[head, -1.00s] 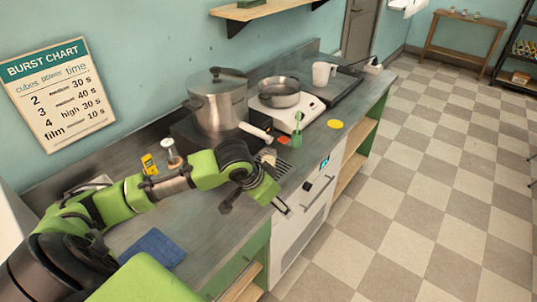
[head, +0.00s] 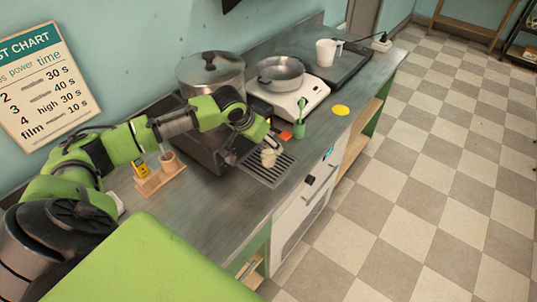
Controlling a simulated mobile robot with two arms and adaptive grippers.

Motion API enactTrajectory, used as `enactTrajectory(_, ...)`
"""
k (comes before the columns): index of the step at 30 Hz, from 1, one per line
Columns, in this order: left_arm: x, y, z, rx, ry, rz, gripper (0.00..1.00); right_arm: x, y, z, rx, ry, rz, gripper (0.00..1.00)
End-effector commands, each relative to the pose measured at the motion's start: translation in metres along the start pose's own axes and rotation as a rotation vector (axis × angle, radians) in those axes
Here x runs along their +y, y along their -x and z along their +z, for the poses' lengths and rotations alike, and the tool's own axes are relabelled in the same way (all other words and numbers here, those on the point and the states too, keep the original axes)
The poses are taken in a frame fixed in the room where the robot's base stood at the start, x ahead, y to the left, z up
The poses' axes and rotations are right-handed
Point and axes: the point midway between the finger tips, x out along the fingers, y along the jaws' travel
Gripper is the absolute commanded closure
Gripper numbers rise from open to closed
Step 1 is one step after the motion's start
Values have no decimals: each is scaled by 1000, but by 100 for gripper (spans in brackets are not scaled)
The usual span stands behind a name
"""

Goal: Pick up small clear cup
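I cannot make out a small clear cup in the head view. My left gripper (head: 269,138) is low over the counter, beside a slotted metal grate (head: 283,171). A small cream-coloured lumpy thing (head: 268,158) sits at the grate just below the gripper; whether they touch is unclear. The gripper's fingers are too small and partly hidden to tell open from shut. My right gripper is not in view.
A large lidded pot (head: 210,72) and a pan (head: 281,73) on a white hotplate (head: 304,98) stand behind. A green holder (head: 299,130), a yellow disc (head: 341,110), a white mug (head: 327,52) and a wooden stand (head: 160,178) are on the counter (head: 215,205).

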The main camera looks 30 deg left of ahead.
Motion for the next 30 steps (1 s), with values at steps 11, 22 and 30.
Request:
enactTrajectory(11,-1,-45,4,-1,0,1,38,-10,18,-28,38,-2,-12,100)
enactTrajectory(22,-1,-50,4,0,-2,1,54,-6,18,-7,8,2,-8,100)
enactTrajectory(30,-1,-50,4,0,-2,0,82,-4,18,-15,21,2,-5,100)
